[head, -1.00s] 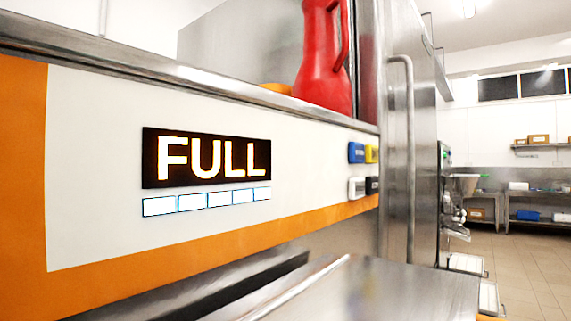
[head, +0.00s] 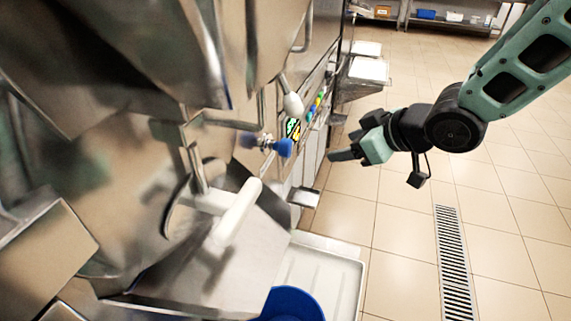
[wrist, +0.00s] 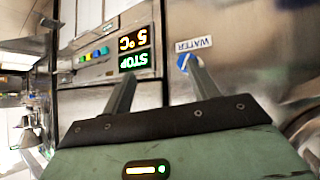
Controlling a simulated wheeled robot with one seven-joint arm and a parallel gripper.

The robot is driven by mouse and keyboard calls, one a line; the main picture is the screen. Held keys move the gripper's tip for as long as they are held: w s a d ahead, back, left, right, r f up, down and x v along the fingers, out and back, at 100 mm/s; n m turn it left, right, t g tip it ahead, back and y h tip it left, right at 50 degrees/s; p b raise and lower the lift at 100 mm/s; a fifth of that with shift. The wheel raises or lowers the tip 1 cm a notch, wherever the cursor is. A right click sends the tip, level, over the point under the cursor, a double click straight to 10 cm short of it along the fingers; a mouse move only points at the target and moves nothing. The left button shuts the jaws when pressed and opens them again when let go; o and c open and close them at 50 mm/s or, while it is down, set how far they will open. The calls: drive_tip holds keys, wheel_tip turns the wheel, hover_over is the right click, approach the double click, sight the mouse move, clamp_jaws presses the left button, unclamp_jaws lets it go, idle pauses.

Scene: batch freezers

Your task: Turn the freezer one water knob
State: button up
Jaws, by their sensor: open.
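The blue water knob (head: 281,147) sticks out from the metal front of the freezer in the head view. In the wrist view the blue knob (wrist: 186,63) is partly hidden behind the tip of the right finger, beside a white label (wrist: 193,44) reading WATER. My gripper (head: 343,146) is open and empty, to the right of the knob in the head view, with a gap between them. In the wrist view my gripper (wrist: 160,74) has its two fingers spread, pointing at the freezer front. I cannot tell from the wrist view how far the fingertip is from the knob.
A display panel (wrist: 133,50) reading 5°C and STOP is beside the knob. A white-ended lever (head: 238,212) and a blue bucket (head: 292,304) on a white tray (head: 338,272) are nearer. Open tiled floor (head: 400,200) with a drain grate (head: 453,260) is at right.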

sight(291, 150)
drive_tip(key=d+f+n+g+y+b, duration=0.1)
drive_tip(key=d+f+n+y+b, duration=0.3)
drive_tip(key=f+y+b, duration=0.45)
drive_tip(key=shift+y, duration=0.95)
drive_tip(key=r+x, duration=0.1)
drive_tip(key=x, duration=0.5)
drive_tip(key=r+x, duration=0.1)
drive_tip(key=x, duration=0.4)
drive_tip(key=p+x, duration=0.1)
drive_tip(key=x, duration=0.5)
drive_tip(key=shift+s+a+r, duration=0.2)
drive_tip(key=shift+a+r, duration=0.2)
drive_tip(key=c, duration=1)
